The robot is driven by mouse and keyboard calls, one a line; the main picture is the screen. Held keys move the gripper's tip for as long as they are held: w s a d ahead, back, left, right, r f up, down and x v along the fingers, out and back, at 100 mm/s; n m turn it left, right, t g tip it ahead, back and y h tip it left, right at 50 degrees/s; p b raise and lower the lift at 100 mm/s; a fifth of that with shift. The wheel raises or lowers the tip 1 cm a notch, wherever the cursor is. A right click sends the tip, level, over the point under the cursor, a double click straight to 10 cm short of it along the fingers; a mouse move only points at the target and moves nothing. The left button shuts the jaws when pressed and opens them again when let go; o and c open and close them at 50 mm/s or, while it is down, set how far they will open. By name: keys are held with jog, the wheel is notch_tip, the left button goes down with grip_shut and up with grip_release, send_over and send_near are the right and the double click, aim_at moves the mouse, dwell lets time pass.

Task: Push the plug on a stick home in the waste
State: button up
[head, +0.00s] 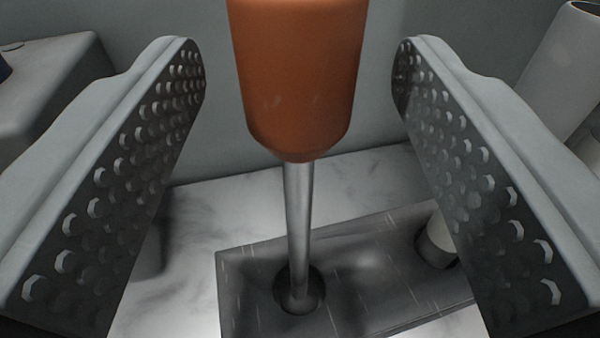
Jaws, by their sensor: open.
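The plug on a stick has an orange-brown handle (298,85) and a thin metal stem (299,215). It stands nearly upright between my fingers. The stem's lower end reaches into a dark round hole in a grey plate (370,285), which I take for the waste (318,292). How deep the end sits in the hole is hard to tell. My gripper (300,80) is open, one finger on each side of the handle, with a clear gap on both sides. The handle's top is cut off by the frame.
A second hole in the plate, at right, holds a pale cylindrical piece (440,238), partly behind my right finger. A grey block (50,85) stands at far left and a pale cylinder (565,65) at upper right. White marbled surface (190,240) lies around the plate; a grey wall rises behind.

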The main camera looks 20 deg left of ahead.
jog(key=shift+x, duration=0.8)
grip_shut()
jog(key=shift+r, duration=0.1)
